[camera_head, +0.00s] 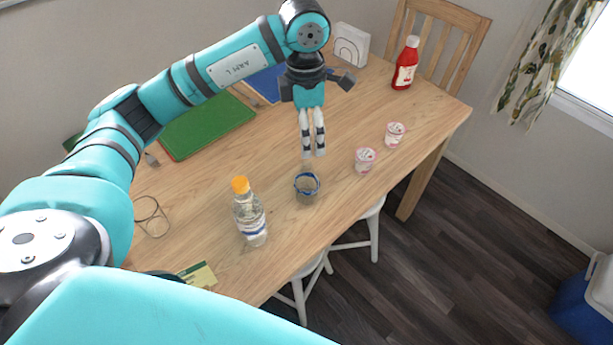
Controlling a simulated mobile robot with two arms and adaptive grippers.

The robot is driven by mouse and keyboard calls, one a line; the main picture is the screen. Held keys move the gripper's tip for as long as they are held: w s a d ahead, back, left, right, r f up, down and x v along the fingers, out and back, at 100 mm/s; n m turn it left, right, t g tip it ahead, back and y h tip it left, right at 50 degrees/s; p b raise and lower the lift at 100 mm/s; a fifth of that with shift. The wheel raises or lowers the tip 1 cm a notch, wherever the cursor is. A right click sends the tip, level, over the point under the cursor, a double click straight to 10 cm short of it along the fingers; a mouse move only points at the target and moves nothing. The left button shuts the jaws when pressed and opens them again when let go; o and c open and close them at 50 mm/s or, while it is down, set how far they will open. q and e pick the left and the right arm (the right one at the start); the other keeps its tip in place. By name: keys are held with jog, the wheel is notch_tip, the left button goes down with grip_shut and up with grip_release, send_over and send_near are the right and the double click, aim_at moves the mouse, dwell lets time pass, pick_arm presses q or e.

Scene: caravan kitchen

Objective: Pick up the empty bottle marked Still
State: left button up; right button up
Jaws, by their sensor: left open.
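A clear bottle (250,217) with an orange cap stands upright on the wooden table near its front edge. It has a pale label with a dark band; the wording is too small to read, and I cannot tell whether it is empty. My left gripper (313,155) points down over the table, to the right of the bottle and farther back, apart from it. Its two fingers are slightly parted, with nothing seen between them. My right gripper is not in view.
A glass with a blue rim (306,189) stands between bottle and gripper. Two small cups (365,160) and a red ketchup bottle (405,64) stand to the right. A green board (207,125), a cable (151,215) and a card (198,275) lie left. White stools stand below.

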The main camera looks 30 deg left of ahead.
aim_at(305, 165)
pick_arm(q)
jog(key=f, duration=0.4)
jog(key=f+p, duration=0.1)
jog(key=f, duration=0.2)
jog(key=f+p, duration=0.1)
jog(key=f, duration=0.3)
jog(key=shift+a+f, duration=0.25)
jog(key=shift+f, duration=0.1)
notch_tip(305, 165, down, 4)
jog(key=shift+d+f+p, duration=0.1)
jog(key=shift+d+p, duration=0.05)
jog(key=shift+p, duration=0.6)
jog(key=shift+f, duration=0.5)
jog(key=c, duration=0.9)
